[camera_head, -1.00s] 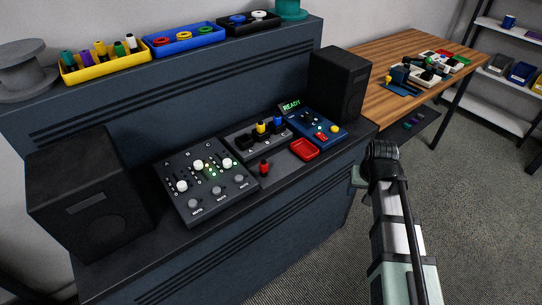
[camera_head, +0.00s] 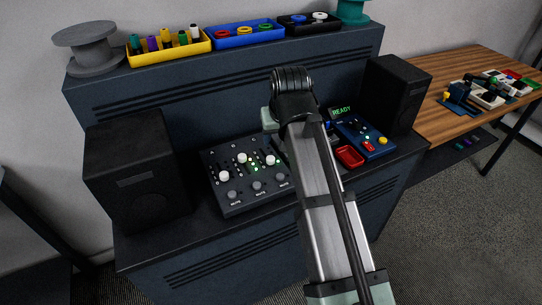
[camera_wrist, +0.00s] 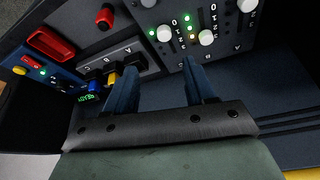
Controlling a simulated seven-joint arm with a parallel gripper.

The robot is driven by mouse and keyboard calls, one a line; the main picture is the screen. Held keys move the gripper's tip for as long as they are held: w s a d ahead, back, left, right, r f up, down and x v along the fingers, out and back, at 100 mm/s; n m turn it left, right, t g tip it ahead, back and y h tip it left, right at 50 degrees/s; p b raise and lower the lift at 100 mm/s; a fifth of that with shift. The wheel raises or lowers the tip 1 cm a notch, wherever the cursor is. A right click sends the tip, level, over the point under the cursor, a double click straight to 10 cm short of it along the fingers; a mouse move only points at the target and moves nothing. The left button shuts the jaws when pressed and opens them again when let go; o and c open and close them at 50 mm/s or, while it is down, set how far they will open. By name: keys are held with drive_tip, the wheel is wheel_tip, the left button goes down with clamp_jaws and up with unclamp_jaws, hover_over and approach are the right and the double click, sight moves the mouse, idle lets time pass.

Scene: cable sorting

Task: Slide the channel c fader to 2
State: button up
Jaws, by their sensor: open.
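The dark mixer panel (camera_head: 213,207) stands on the console with three white faders and green lights. The channel C fader (camera_head: 270,160) is the rightmost white knob in the head view. It is the leftmost of the three in the inverted wrist view (camera_wrist: 164,33), part way along its slot; I cannot read its exact mark. My gripper (camera_wrist: 160,78) is open, its two dark fingers apart with nothing between them. The fingers point toward the panel's lettered far edge and the fader lies beyond their tips, apart from them. In the head view my arm hides the fingers.
Fader B (camera_wrist: 206,37) and fader A (camera_wrist: 248,5) sit close beside fader C. A cable block with yellow and blue plugs (camera_wrist: 112,78) adjoins the mixer, mostly hidden by my arm in the head view. A red tray (camera_head: 349,156) and speakers (camera_head: 137,180) flank the area.

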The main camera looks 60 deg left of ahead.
sight(270, 157)
drive_tip(key=x, duration=1.3)
drive_tip(key=shift+s+a+f, duration=0.1)
drive_tip(key=shift+s+a, duration=0.2)
drive_tip(key=shift+a, duration=0.05)
clamp_jaws()
idle(0.4)
